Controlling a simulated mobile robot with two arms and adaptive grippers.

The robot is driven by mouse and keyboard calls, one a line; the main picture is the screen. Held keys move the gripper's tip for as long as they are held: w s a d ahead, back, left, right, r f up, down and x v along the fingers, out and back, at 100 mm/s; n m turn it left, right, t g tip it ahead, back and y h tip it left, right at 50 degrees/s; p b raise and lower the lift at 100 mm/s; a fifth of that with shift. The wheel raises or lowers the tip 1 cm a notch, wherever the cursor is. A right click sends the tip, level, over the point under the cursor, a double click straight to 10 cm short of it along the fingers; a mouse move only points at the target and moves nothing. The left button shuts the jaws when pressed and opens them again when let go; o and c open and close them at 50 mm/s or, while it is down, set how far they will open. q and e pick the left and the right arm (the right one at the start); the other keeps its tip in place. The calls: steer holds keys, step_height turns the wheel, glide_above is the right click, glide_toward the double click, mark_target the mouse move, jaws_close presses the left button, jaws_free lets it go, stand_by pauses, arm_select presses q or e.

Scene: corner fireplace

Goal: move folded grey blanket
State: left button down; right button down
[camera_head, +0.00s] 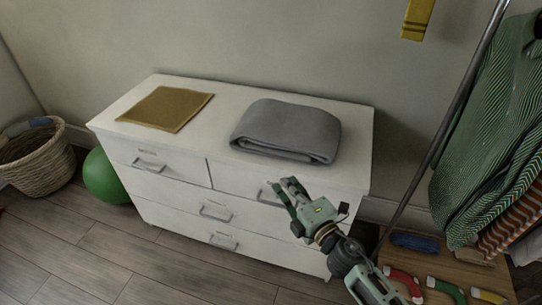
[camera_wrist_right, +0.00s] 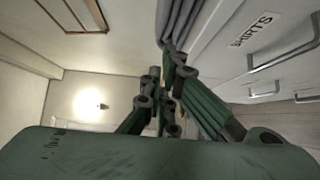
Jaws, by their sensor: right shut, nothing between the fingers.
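The folded grey blanket (camera_head: 287,128) lies flat on the right part of the white dresser's top, close to the front edge. My right gripper (camera_head: 286,186) is in front of the dresser, just below the blanket in the picture. Its fingers are shut with nothing between them. In the right wrist view the fingertips (camera_wrist_right: 170,72) meet near the grey layered edge of the blanket (camera_wrist_right: 178,22); I cannot tell whether they touch it. My left gripper is out of view.
A mustard folded cloth (camera_head: 166,108) lies on the left of the white dresser (camera_head: 221,92). A wicker basket (camera_head: 40,165) and green ball (camera_head: 105,177) stand left. Hanging clothes (camera_head: 490,130), a slanted pole (camera_head: 445,125) and a low wooden surface (camera_head: 448,270) are at right.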

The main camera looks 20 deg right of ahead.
mark_target(276, 158)
steer(key=w, duration=1.1)
steer(key=shift+w+p, duration=0.3)
steer(key=shift+w, duration=0.05)
